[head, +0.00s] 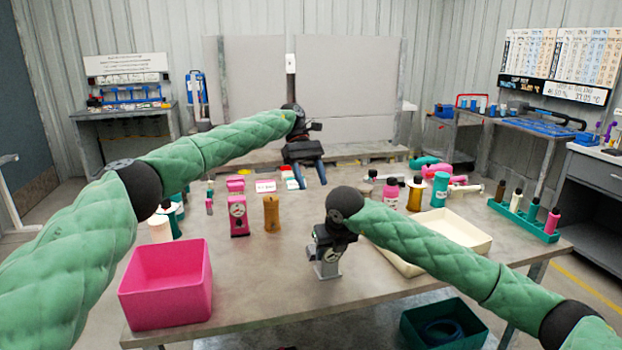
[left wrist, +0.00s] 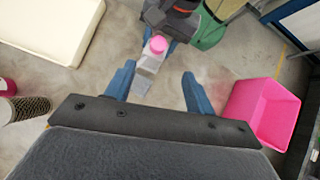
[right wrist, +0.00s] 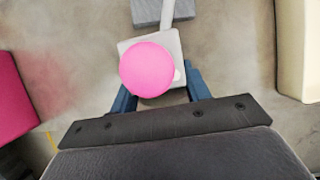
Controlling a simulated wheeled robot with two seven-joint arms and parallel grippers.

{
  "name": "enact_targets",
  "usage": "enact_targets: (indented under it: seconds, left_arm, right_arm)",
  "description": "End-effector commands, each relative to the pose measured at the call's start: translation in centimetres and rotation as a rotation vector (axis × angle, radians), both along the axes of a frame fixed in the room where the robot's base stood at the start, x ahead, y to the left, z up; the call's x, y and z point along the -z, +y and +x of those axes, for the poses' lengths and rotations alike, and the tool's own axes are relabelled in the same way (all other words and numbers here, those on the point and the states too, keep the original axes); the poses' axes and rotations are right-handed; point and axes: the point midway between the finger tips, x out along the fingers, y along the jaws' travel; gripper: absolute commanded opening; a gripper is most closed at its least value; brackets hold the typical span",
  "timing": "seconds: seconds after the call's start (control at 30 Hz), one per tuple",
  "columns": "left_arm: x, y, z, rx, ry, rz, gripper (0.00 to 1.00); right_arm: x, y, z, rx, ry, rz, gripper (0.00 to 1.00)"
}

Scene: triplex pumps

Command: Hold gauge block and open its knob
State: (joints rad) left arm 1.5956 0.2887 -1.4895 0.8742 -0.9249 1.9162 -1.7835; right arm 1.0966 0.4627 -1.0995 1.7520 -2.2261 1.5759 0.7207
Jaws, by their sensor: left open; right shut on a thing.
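The gauge block (head: 328,270) is grey with a round gauge face and stands at the middle front of the table. My right gripper (head: 325,245) is shut on it. In the right wrist view the block (right wrist: 165,46) sits between the fingertips (right wrist: 160,88), its large round pink knob (right wrist: 147,70) facing the camera. My left gripper (head: 308,178) is open and empty, raised behind the block, fingers pointing down. In the left wrist view the block (left wrist: 149,64) and pink knob (left wrist: 159,44) lie beyond the open fingertips (left wrist: 159,80), apart from them.
A pink bin (head: 165,285) stands at the table's front left and a cream tray (head: 455,230) at the right, close to my right arm. A pink gauge unit (head: 238,215) and a brown cylinder (head: 271,212) stand left of the block. Several bottles crowd the back right.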

Motion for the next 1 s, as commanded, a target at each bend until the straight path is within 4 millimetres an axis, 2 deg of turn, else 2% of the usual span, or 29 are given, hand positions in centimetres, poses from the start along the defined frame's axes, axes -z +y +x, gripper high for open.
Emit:
enact_targets:
  seconds: [0.03, 0.1, 0.3, 0.4, 0.5, 0.63, 0.77, 1.0]
  left_arm:
    - [0.0, 0.0, 0.0, 0.000, 0.000, 0.000, 0.54]
    - [0.2, 0.0, 0.0, 0.000, 0.002, 0.001, 0.41]
    - [3.0, 0.3, -0.3, -0.006, 0.040, -0.024, 0.41]
    - [3.8, 0.4, -0.5, -0.008, 0.053, -0.061, 0.41]
    - [3.8, 0.6, -0.6, -0.014, 0.051, -0.091, 0.41]
    - [2.5, 0.4, -0.5, -0.021, 0.029, -0.096, 0.41]
    - [3.4, 0.2, -1.0, -0.032, 0.032, -0.078, 0.41]
    - [6.0, -1.3, -3.1, -0.032, 0.032, -0.077, 0.41]
  right_arm:
    - [0.0, 0.0, 0.0, 0.000, 0.000, 0.000, 0.10]
    - [0.0, 0.0, 0.0, 0.000, 0.000, 0.000, 0.10]
    - [0.0, 0.0, 0.0, 0.000, 0.000, 0.000, 0.10]
    - [-0.1, 0.0, 0.0, 0.000, -0.001, 0.000, 0.10]
    - [0.0, 0.0, 0.0, 0.000, 0.000, 0.000, 0.10]
    - [0.0, 0.0, 0.0, 0.000, 0.000, 0.000, 0.10]
    - [0.0, 0.0, 0.0, 0.000, 0.000, 0.000, 0.10]
    - [0.0, 0.0, 0.0, 0.000, 0.000, 0.000, 0.10]
